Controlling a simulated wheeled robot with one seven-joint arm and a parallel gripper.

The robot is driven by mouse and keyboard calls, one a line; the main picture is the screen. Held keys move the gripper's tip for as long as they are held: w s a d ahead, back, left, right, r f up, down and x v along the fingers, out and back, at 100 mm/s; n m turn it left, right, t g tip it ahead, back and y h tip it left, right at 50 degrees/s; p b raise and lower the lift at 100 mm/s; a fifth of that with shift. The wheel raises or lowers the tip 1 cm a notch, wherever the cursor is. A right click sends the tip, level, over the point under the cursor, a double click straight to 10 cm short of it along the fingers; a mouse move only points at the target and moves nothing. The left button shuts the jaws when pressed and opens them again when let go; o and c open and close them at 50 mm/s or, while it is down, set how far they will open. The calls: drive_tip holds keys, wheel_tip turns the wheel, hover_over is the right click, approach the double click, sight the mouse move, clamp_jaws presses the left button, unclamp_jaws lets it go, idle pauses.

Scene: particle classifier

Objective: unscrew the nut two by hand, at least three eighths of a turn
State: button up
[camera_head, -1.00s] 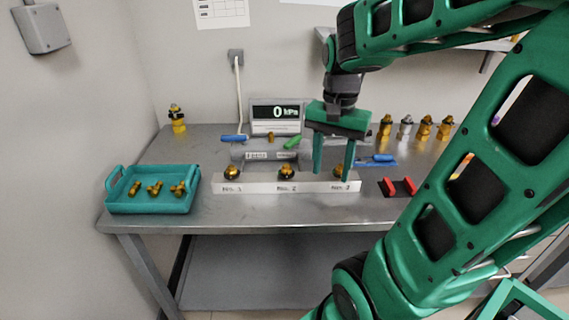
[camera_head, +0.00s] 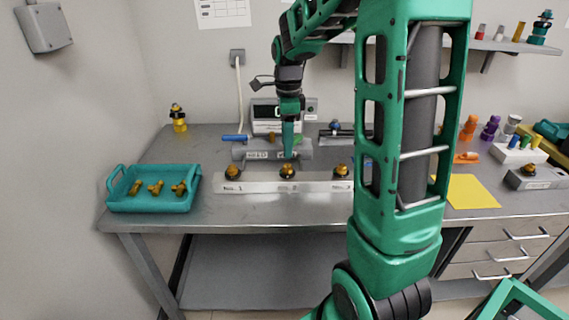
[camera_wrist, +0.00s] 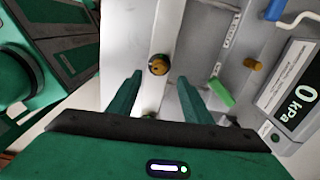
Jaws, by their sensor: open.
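The nut at No. 2 (camera_head: 288,171) is a brass-coloured fitting on the grey block (camera_head: 259,187), between the nuts at No. 1 (camera_head: 232,172) and No. 3 (camera_head: 342,170). My gripper (camera_head: 288,157) is above and just behind nut two in the head view, pointing down. In the wrist view my gripper (camera_wrist: 160,77) is open, with two green fingers apart and nothing between them. A round brass nut (camera_wrist: 158,65) shows just beyond the fingertips, apart from them. I take it for nut two.
A grey manifold with blue (camera_head: 234,138) and green handles lies behind the block. The display reading 0 kPa (camera_wrist: 302,99) stands behind it. A teal tray (camera_head: 152,203) with brass fittings is at left. A yellow sheet (camera_head: 470,191) lies at right.

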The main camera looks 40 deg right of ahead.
sight(287, 165)
wheel_tip(287, 165, down, 8)
drive_tip(key=shift+r, duration=0.25)
drive_tip(key=c, duration=1.1)
